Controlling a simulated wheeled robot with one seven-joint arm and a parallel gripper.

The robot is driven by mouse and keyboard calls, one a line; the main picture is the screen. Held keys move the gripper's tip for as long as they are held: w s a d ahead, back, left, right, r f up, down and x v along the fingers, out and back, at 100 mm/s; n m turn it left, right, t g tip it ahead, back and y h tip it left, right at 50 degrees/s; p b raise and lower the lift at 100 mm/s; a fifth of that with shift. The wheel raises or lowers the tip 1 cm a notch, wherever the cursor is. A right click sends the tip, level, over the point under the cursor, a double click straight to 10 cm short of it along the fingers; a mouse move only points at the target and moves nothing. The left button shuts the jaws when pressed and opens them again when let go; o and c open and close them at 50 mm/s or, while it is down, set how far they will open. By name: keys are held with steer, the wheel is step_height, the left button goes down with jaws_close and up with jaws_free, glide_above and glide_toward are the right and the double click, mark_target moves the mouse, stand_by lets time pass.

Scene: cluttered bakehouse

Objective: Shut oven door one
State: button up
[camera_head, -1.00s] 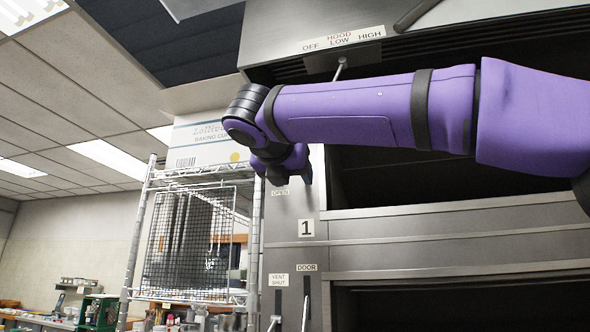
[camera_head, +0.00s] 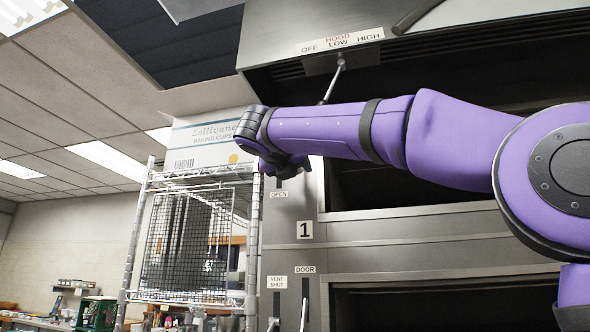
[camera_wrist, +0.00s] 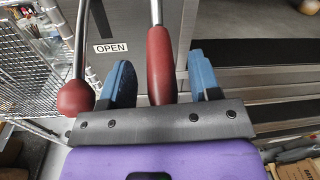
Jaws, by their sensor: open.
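In the wrist view my gripper (camera_wrist: 163,82) is open, its two blue fingers on either side of a red cylindrical lever grip (camera_wrist: 160,62). Gaps show between the grip and both fingers. A second lever with a red ball knob (camera_wrist: 76,98) stands just left of the left finger. An OPEN label (camera_wrist: 110,48) is on the steel behind them. In the head view my wrist is in front of the oven's control panel (camera_head: 305,255), above its "1" plate (camera_head: 305,230), and hides the upper levers. Dark oven openings lie right, one above (camera_head: 410,182) and one below (camera_head: 440,310).
Lower on the panel are slots labelled VENT SHUT (camera_head: 278,283) and DOOR (camera_head: 304,269), with levers at the picture's bottom. A hood lever (camera_head: 333,80) hangs above my arm. A wire rack (camera_head: 195,245) with a baking-cups box (camera_head: 205,142) stands close at left.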

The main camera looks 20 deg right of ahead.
steer(key=shift+w+d, duration=0.35)
steer(key=shift+d, duration=0.05)
jaws_close()
steer(key=shift+r, duration=0.1)
